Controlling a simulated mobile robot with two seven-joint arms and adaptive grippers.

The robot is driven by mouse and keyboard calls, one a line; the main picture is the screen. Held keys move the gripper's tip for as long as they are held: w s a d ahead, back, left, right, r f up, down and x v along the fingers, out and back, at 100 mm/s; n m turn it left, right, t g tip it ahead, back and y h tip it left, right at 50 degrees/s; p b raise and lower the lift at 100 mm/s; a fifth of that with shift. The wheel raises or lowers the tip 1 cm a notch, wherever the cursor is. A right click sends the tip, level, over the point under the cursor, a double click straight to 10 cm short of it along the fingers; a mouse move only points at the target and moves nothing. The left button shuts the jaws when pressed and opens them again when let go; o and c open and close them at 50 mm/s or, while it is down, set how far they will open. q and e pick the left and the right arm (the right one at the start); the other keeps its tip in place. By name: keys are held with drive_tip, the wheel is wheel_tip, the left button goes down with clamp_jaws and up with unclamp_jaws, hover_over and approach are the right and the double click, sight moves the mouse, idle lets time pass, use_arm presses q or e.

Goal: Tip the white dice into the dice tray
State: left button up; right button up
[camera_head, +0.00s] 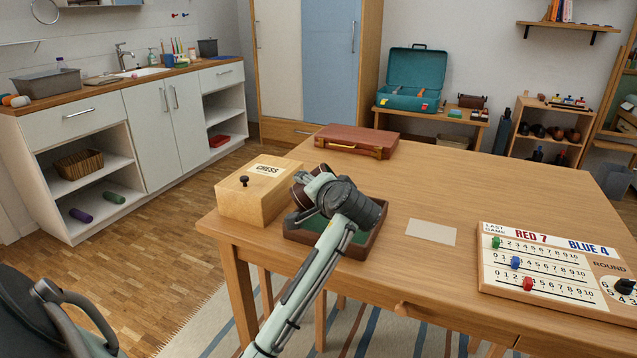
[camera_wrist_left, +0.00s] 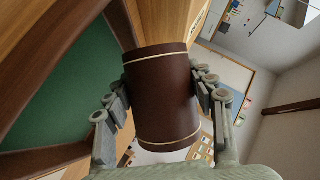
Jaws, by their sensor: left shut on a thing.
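My left gripper (camera_head: 317,187) is over the dice tray (camera_head: 308,229), a dark wooden frame with a green felt floor. In the left wrist view my left gripper (camera_wrist_left: 163,97) is shut on a brown cup (camera_wrist_left: 161,97) with pale bands, one finger on each side. The cup looks tilted; in the head view it is mostly hidden behind the gripper. The tray's green floor (camera_wrist_left: 70,90) fills the left of the wrist view. My arm covers much of the tray in the head view. I see no white dice; the cup's inside is hidden. My right gripper is not in view.
A wooden chess box (camera_head: 250,205) stands just left of the tray. A brown case (camera_head: 356,142) lies at the table's back. A blank card (camera_head: 431,232) and a scoreboard (camera_head: 550,272) lie to the right. The table's middle right is clear.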

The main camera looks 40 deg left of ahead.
use_arm(q)
drive_tip(key=m+y, duration=0.1)
drive_tip(key=m, duration=0.1)
drive_tip(key=f+m+g+y, duration=0.1)
drive_tip(key=shift+s+a+m+y, duration=0.3)
drive_tip(key=shift+s+a, duration=0.05)
drive_tip(key=shift+a, duration=0.05)
drive_tip(key=shift+m+g+y, duration=0.3)
drive_tip(key=shift+m, duration=0.4)
drive_tip(key=m, duration=0.1)
drive_tip(key=r+m+y, duration=0.1)
drive_tip(key=m+y, duration=0.1)
drive_tip(key=shift+w+d+r+m, duration=0.1)
drive_tip(key=shift+d+r+m, duration=0.05)
drive_tip(key=shift+r+m, duration=0.15)
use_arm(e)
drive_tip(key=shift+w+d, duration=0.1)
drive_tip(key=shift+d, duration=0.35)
use_arm(q)
wheel_tip(320, 180, up, 10)
drive_tip(key=shift+r, duration=0.1)
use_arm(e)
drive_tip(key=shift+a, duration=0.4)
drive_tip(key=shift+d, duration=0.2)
